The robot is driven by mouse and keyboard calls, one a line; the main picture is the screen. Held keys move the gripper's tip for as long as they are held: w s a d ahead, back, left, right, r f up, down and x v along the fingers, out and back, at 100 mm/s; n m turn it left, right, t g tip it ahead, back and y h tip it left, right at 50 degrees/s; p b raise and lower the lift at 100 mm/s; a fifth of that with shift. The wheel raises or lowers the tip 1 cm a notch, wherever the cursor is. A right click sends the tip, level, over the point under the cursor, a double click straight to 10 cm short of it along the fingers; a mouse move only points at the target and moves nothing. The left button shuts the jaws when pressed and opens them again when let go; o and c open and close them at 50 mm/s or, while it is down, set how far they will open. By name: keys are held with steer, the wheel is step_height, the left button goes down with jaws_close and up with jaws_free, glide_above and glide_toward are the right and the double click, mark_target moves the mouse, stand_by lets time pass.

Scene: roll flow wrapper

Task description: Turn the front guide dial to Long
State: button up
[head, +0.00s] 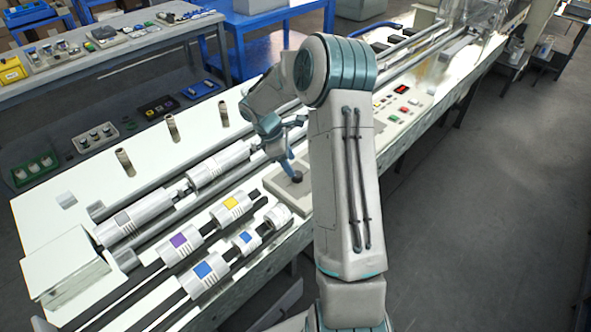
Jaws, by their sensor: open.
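My gripper (295,147) hangs over the near side of the long machine bed, its bluish fingers apart. Its lower finger points down toward a small dark round knob (297,178) on a raised light plate (273,188). I cannot tell whether the finger touches the knob. The knob looks like a dial, but its markings and setting are too small to read. My arm covers the area just right of it, so any other dial there is hidden.
Several white rollers with purple, yellow and blue labels, such as the yellow-labelled one (231,208), lie on rails to the left. A control panel (404,103) with coloured buttons is right of my arm. Upright posts (171,127) stand at the back. Floor at right is clear.

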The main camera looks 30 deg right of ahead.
mark_target(297, 177)
steer(key=shift+x, duration=2.35)
steer(key=c, duration=1)
steer(key=shift+o, duration=0.2)
